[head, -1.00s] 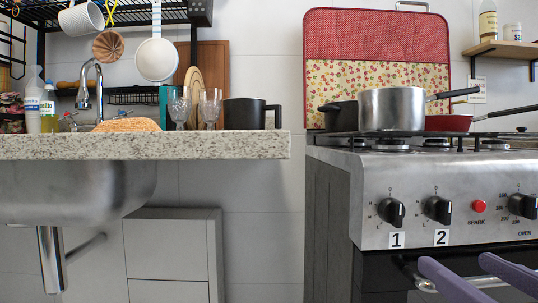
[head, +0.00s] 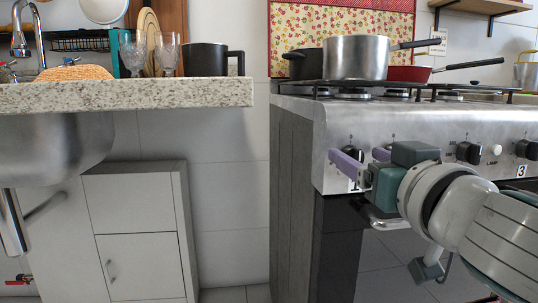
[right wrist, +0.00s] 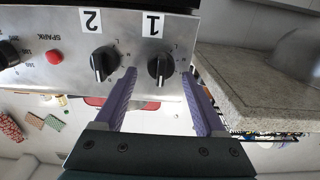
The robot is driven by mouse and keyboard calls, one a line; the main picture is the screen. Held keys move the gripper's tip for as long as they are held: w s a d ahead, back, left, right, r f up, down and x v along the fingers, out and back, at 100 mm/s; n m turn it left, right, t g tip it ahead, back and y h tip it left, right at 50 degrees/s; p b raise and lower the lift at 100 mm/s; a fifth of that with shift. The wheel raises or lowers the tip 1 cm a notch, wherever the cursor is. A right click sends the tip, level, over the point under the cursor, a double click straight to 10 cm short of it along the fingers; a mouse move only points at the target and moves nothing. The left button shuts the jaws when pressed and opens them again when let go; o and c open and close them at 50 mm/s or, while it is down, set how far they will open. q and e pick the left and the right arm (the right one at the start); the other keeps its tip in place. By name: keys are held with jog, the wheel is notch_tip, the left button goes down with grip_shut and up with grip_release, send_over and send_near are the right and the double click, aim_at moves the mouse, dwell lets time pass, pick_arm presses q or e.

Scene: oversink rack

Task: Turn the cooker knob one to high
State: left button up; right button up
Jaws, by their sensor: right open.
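Cooker knob one (right wrist: 160,67) is a black knob beside the label "1" on the steel front panel, shown upside down in the right wrist view. Its grip bar looks roughly vertical there. My right gripper (right wrist: 158,76) is open, its two purple fingers on either side of knob one, with a visible gap on each side. In the head view my right gripper (head: 359,156) is at the panel's left end and mostly hides knob one and its label. Knob two (right wrist: 103,63) is just outside the fingers. My left gripper is not in view.
The cooker's hob holds a steel pot (head: 356,58), a black pot and a red pan (head: 408,73) with handles pointing right. An oven handle (head: 388,223) runs below the panel. A granite counter (head: 130,94) with glasses and a black mug (head: 205,60) stands left, across a gap.

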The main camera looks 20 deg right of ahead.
grip_shut()
dwell(0.7)
